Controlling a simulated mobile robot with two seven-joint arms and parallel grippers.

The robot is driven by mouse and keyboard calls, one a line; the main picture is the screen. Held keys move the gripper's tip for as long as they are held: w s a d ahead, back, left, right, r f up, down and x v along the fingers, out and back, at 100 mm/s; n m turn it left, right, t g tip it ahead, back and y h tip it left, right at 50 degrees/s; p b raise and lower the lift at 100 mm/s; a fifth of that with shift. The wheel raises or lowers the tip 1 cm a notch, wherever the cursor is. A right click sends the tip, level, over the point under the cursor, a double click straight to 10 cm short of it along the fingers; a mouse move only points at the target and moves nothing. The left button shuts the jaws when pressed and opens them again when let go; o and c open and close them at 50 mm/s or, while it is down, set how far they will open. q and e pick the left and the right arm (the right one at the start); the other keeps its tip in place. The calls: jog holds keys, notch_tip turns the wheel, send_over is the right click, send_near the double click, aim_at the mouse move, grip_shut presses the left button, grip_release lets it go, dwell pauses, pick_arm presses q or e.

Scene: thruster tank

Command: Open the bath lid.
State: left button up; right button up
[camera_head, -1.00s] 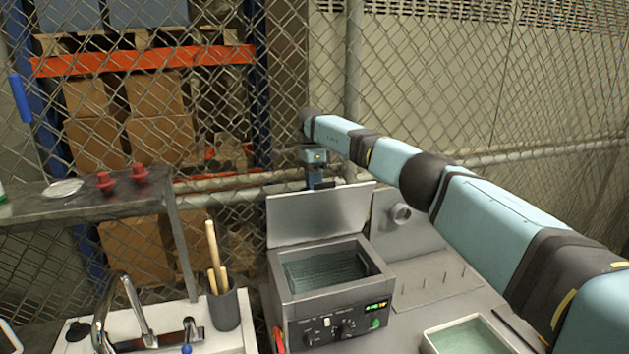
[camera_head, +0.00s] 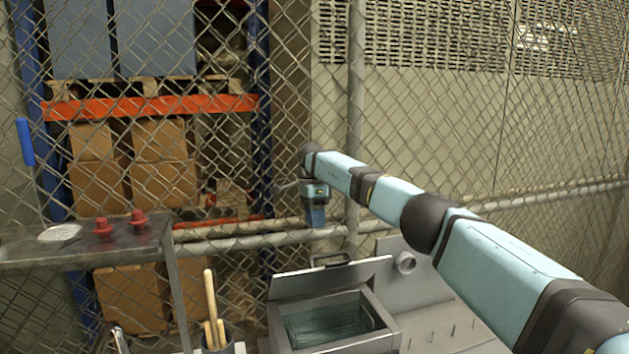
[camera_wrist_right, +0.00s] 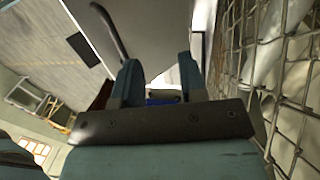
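The bath (camera_head: 385,325) stands at the bottom centre of the head view, with liquid (camera_head: 330,322) showing in its opening. Its lid (camera_head: 335,279) is raised at the back edge and tilted. A dark handle (camera_head: 332,260) shows just above the lid's top edge. My right gripper (camera_head: 316,222) points down above and behind the lid, apart from the handle. In the right wrist view, my right gripper's two fingers (camera_wrist_right: 160,78) are spread with nothing held between them. A dark bar (camera_wrist_right: 108,30) lies beyond the left finger; I cannot tell whether it is the handle. My left gripper is out of view.
A chain-link fence with a pipe rail (camera_head: 240,243) stands close behind the bath. A metal shelf with red knobs (camera_head: 138,219) is at left. A cup (camera_head: 228,335) with wooden-handled tools stands left of the bath. A grey panel with pegs (camera_head: 440,325) is at right.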

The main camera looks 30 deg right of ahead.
jog(key=s+p+v, duration=0.1)
jog(key=p+v, duration=0.1)
jog(key=v, duration=0.5)
jog(key=s+p+v, duration=0.2)
jog(key=v, duration=0.6)
jog(key=shift+a+r+p, duration=0.3)
jog(key=shift+a+p, duration=0.05)
jog(key=shift+a, duration=0.1)
